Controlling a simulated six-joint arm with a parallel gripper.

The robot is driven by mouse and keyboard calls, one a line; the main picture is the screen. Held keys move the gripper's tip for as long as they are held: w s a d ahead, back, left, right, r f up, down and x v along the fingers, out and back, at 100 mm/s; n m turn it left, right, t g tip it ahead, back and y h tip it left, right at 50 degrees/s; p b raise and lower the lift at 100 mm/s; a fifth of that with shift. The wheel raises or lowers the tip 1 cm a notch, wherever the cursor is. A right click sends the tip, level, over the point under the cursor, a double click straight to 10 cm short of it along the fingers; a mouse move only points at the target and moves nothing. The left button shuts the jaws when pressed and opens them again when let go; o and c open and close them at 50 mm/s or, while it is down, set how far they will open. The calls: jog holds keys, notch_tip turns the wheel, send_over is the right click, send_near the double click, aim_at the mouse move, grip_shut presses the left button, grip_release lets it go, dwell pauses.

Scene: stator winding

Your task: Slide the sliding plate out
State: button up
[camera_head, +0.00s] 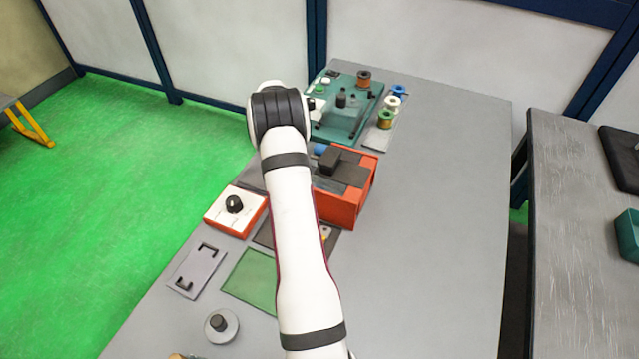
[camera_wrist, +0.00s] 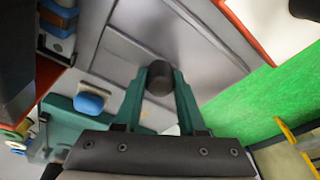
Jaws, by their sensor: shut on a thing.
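In the wrist view, my gripper (camera_wrist: 158,82) has its green fingers shut on a dark round knob (camera_wrist: 158,70). The knob stands on a flat grey metal surface (camera_wrist: 205,65), which appears to be the sliding plate. In the head view, the orange machine (camera_head: 340,208) with dark grey top parts stands right of my arm. A grey strip (camera_head: 250,178) shows at the arm's left, beside the machine. My arm hides the gripper and the knob in the head view. How far the plate is out cannot be told.
A white control box (camera_head: 236,212) with a black dial stands left of my arm. A teal fixture (camera_head: 345,112) with spools (camera_head: 392,102) beside it lies behind the machine. A grey plate with handles (camera_head: 197,270) and a green sheet (camera_head: 252,277) lie in front. The table's right side is clear.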

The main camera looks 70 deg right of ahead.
jog(key=shift+w, duration=4.2)
jog(key=o, duration=1)
jog(key=shift+c, duration=0.2)
jog(key=d+v, duration=0.1)
jog(key=v, duration=0.5)
jog(key=shift+w, duration=0.25)
